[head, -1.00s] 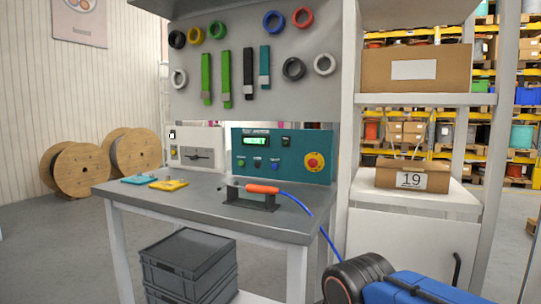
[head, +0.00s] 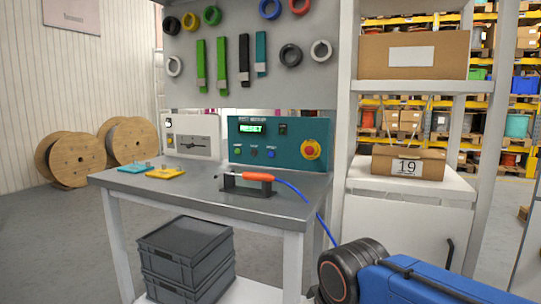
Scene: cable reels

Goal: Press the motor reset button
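A teal control panel (head: 290,133) stands at the back of the grey workbench. It has a lit green display (head: 251,128), a small dark switch (head: 283,128) and a row of small buttons: a green one (head: 237,149), a blue one (head: 254,151) and another dark blue one (head: 271,153). A red mushroom button on a yellow disc (head: 310,150) sits at the panel's right. The labels are too small to read, so I cannot tell which button is the motor reset. My gripper is not in view; only blue and black links of my arm show at lower right.
An orange-handled tool (head: 258,176) with a blue cable rests in a black cradle on the workbench (head: 205,193), in front of the panel. Teal (head: 133,168) and yellow (head: 165,173) pieces lie at the left. A grey-white box (head: 192,145) stands left of the panel.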

